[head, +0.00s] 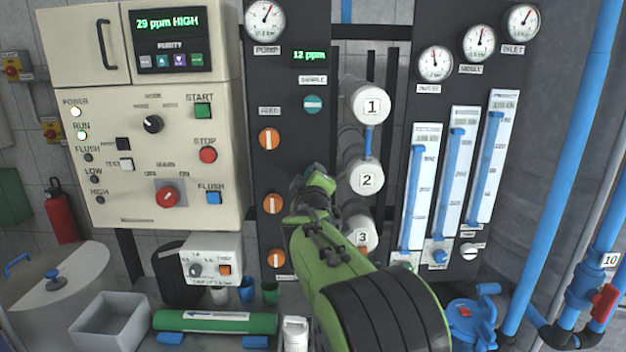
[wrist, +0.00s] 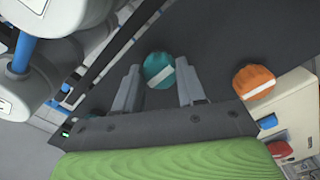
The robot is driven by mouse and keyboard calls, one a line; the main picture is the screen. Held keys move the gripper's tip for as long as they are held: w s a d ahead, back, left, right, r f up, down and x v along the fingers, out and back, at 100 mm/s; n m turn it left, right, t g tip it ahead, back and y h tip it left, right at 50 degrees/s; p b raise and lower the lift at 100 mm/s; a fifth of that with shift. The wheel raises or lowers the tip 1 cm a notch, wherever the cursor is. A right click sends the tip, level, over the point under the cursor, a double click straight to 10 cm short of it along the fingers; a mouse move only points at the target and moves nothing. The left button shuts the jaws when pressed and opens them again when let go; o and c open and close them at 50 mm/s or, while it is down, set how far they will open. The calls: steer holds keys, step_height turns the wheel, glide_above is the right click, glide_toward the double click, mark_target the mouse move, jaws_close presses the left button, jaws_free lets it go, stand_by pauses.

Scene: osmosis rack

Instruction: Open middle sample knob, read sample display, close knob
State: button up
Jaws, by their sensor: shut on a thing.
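The sample panel (head: 340,80) carries a green display (head: 309,55) reading 12 ppm above the SAMPLE label (head: 313,80). Below it is an upper teal knob (head: 313,103) with its white line level. My gripper (head: 316,182) is lower on this panel and hides what it holds in the head view. In the wrist view, my gripper (wrist: 160,88) has its fingers on either side of a teal knob (wrist: 158,70), shut on it. This knob's white line slants, roughly parallel to the line on the orange knob (wrist: 253,80) beside it.
Orange feed knobs (head: 269,139) run down the panel left of my gripper, their lines upright. White numbered cylinders (head: 366,178) stand close on the right. A control cabinet (head: 150,120) reads 29 ppm HIGH. Flow tubes (head: 450,185) are farther right; a cluttered bench (head: 215,345) lies below.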

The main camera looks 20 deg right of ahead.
steer(key=o, duration=1.1)
steer(key=shift+c, duration=0.2)
steer(key=shift+s+a, duration=0.1)
steer(key=b+v, duration=0.1)
steer(key=v, duration=1.4)
steer(key=shift+s, duration=0.25)
